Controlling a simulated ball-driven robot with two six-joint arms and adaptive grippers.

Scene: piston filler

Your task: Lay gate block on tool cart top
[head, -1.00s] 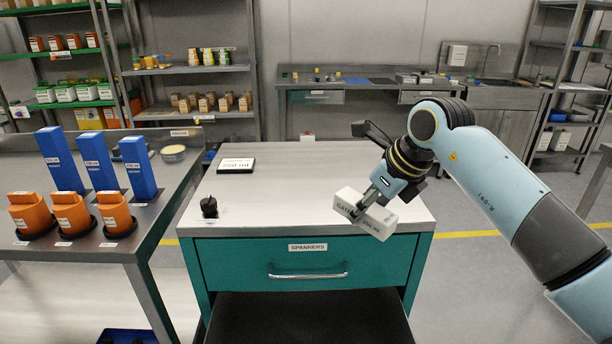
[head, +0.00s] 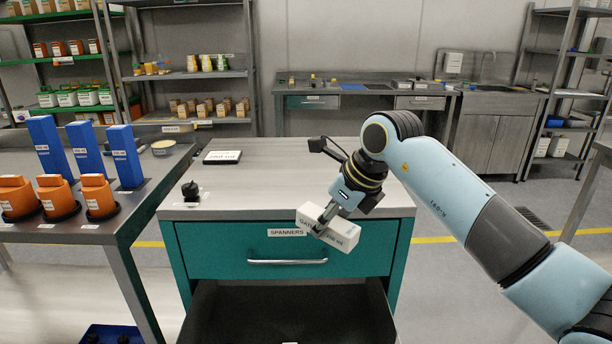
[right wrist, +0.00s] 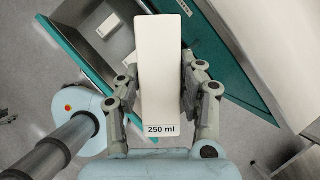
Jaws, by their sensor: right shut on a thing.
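The gate block, a white oblong labelled "GATE" and "250 ml" (head: 340,234), is in my right gripper (head: 322,222). The gripper is shut on it and holds it tilted at the front edge of the cart, in front of the drawer face in the head view. In the right wrist view the block (right wrist: 159,60) stands between the two fingers, its "250 ml" label near the palm. The tool cart top (head: 270,178) is a light grey surface on a teal cart. My left gripper is not in view.
A black knob-like part (head: 191,191) and a dark-framed "250 ml" plate (head: 222,157) lie on the cart top; its middle is clear. The "SPANNERS" drawer (head: 285,248) is shut above an open lower drawer (head: 290,315). A bench (head: 135,212) with blue and orange parts stands left.

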